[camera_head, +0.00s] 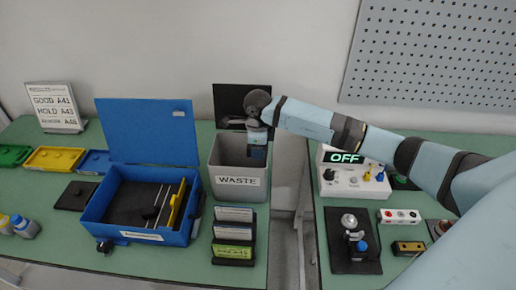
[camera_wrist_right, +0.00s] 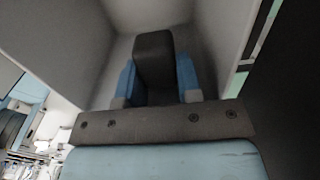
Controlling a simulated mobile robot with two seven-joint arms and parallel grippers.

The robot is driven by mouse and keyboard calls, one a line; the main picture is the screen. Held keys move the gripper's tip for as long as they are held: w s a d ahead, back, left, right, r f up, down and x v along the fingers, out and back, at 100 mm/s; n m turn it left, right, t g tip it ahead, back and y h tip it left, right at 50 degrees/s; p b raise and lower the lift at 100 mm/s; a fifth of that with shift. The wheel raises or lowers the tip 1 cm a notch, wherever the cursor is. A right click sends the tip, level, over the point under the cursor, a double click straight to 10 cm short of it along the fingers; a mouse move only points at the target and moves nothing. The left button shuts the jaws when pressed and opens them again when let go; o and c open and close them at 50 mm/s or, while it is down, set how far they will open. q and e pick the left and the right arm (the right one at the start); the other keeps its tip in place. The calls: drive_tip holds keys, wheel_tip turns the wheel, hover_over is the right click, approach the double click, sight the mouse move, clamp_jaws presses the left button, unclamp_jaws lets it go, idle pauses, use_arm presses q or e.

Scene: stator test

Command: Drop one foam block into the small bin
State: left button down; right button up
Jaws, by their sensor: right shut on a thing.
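The small bin (camera_head: 238,194) is a grey open box labelled WASTE, standing at the back of the left table. My right gripper (camera_head: 257,152) points down over its opening at the right side. In the right wrist view, its two blue fingers (camera_wrist_right: 156,84) are shut on a dark foam block (camera_wrist_right: 153,52). The bin's pale inner walls (camera_wrist_right: 205,40) surround the block in that view. In the head view the block is hard to make out against the gripper. My left gripper is not in view.
An open blue case (camera_head: 140,236) with a raised lid stands left of the bin. Several card holders (camera_head: 233,235) stand in front of it. A dark panel (camera_head: 228,100) is behind it. A gap separates the right table, which holds an OFF display unit (camera_head: 352,180).

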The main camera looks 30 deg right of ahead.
drive_tip(key=o, duration=1)
drive_tip(key=shift+r, duration=0.1)
wheel_tip(320, 180, up, 20)
drive_tip(key=shift+r+p, duration=0.25)
drive_tip(key=shift+p, duration=0.75)
